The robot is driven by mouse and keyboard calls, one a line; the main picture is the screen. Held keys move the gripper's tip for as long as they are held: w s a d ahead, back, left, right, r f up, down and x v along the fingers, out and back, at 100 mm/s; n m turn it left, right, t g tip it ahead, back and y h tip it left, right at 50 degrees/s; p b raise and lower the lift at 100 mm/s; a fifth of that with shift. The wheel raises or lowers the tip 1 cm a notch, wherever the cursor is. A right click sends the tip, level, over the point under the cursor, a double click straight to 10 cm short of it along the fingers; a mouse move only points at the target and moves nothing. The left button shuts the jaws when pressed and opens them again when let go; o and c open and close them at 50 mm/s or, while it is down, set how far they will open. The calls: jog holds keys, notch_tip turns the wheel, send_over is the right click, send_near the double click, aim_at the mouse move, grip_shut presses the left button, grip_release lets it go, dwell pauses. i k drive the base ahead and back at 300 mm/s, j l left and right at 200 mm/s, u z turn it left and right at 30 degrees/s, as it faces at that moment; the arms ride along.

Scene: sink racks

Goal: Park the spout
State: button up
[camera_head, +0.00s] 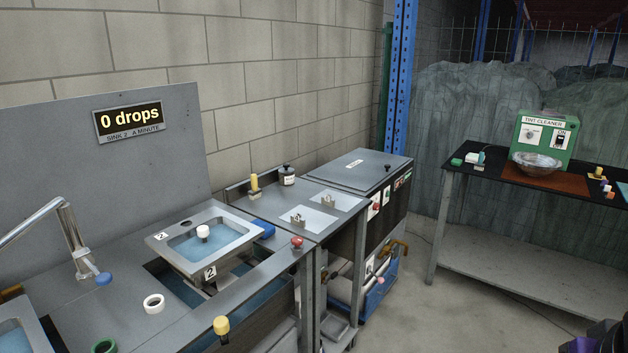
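The metal spout (32,222) rises from a jointed upright post (75,240) on the grey counter. It reaches left and slopes down out of the picture, so its outlet is hidden. A blue-tipped lever (104,279) sticks out at the foot of the post. Sink 2 (160,240), a raised square basin with blue water and a white knob-like plug (203,232), stands to the right, with the spout turned away from it. Another basin (28,318) shows partly at the lower left. A sign (130,121) reads "0 drops", "sink 2 a minute".
A white ring (153,303), a green ring (104,346) and a yellow knob (221,325) are near the counter front. A red knob (297,242) stands farther right. Open floor lies between.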

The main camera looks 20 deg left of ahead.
aim_at(13, 237)
jog(key=u, duration=2.55)
jog(key=i+l+u, duration=0.5)
jog(key=l, duration=0.25)
jog(key=j+u, duration=0.1)
jog(key=j, duration=0.25)
jog(key=j+z, duration=0.15)
jog(key=j, duration=0.35)
jog(key=i+l, duration=0.1)
jog(key=l, duration=0.4)
jog(key=l+u, duration=0.15)
jog(key=l, duration=0.35)
jog(key=i, duration=0.05)
